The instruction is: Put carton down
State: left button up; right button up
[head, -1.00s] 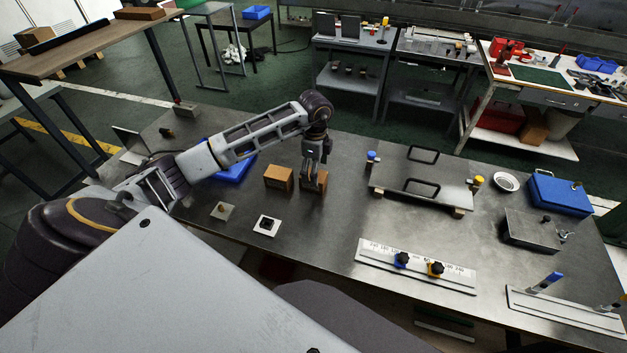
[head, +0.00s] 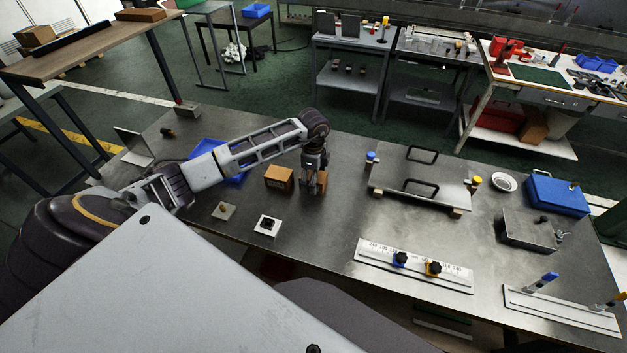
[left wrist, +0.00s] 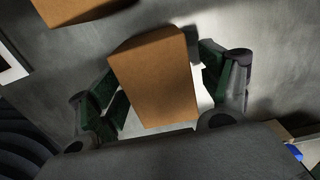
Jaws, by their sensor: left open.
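A brown carton (left wrist: 158,80) stands on the metal bench between the fingers of my left gripper (left wrist: 160,88). The fingers are open, one on each side of it, and a strip of light shows beside the right-hand finger. In the head view my left gripper (head: 313,184) points down and partly hides this carton (head: 322,182). A second brown carton (head: 279,178) stands just to the left, apart from the first. It also shows at the top of the left wrist view (left wrist: 75,9). My right gripper is in neither view.
A blue tray (head: 206,147) lies behind my left forearm. A white square with a dark centre (head: 267,225) and a small plate (head: 223,210) lie in front of the cartons. A plate with black handles (head: 421,188) stands to the right.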

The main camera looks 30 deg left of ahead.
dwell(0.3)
pick_arm(q)
jog(key=c, duration=1.3)
jog(key=shift+r+b, duration=0.75)
jog(key=shift+r, duration=4.25)
